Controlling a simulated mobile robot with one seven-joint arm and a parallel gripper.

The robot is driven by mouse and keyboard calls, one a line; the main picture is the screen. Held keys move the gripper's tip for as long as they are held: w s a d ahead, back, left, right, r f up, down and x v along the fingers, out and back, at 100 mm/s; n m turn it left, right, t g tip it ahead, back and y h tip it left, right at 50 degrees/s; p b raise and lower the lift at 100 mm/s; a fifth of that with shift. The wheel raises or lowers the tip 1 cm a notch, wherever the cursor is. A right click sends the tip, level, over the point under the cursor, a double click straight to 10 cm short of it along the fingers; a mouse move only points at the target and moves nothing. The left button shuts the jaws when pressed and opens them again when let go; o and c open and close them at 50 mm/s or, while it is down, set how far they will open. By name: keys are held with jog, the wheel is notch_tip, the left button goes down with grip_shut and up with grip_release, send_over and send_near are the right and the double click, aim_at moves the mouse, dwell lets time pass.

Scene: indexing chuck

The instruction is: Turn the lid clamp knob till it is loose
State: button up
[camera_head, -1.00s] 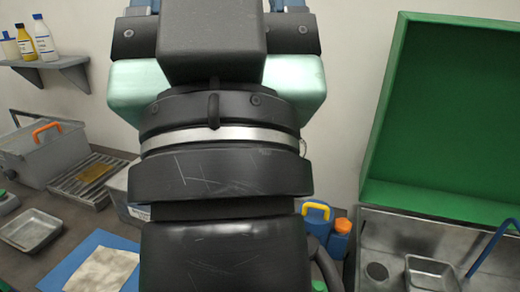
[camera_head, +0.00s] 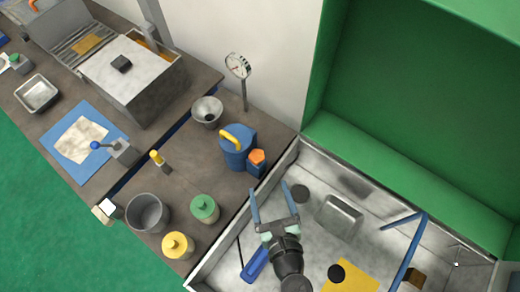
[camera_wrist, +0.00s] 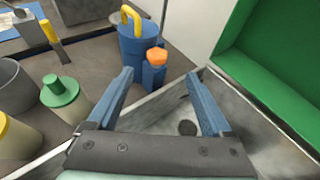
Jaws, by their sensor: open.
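My gripper (camera_head: 272,198) is open and empty, its two blue fingers apart above the near wall of the metal basin. It also shows in the wrist view (camera_wrist: 158,78). Beyond the fingertips stands a small blue bottle (camera_head: 256,169) with an orange faceted cap (camera_head: 257,156), which shows between and past the fingers in the wrist view (camera_wrist: 156,56). A grey box (camera_head: 150,97) with a pale lid (camera_head: 118,78) carries a dark square knob (camera_head: 121,64) at the back left, well away from the gripper. I cannot tell for sure which part is the lid clamp knob.
A blue can (camera_head: 236,150) with a yellow handle stands beside the bottle. A green-lidded jar (camera_head: 204,208), a yellow-lidded jar (camera_head: 177,245) and a grey pot (camera_head: 147,213) stand to the left. A green panel (camera_head: 420,120) rises behind the basin. A blue bent bar (camera_head: 408,255) crosses the basin.

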aim_at(258, 159)
jog(key=shift+m, duration=0.4)
jog(key=x, duration=0.6)
jog(key=f+x, duration=0.1)
jog(key=x, duration=0.5)
jog(key=shift+a+f, duration=0.1)
jog(key=shift+a, duration=0.1)
jog(key=shift+s, duration=0.1)
jog(key=shift+c, duration=0.3)
grip_shut()
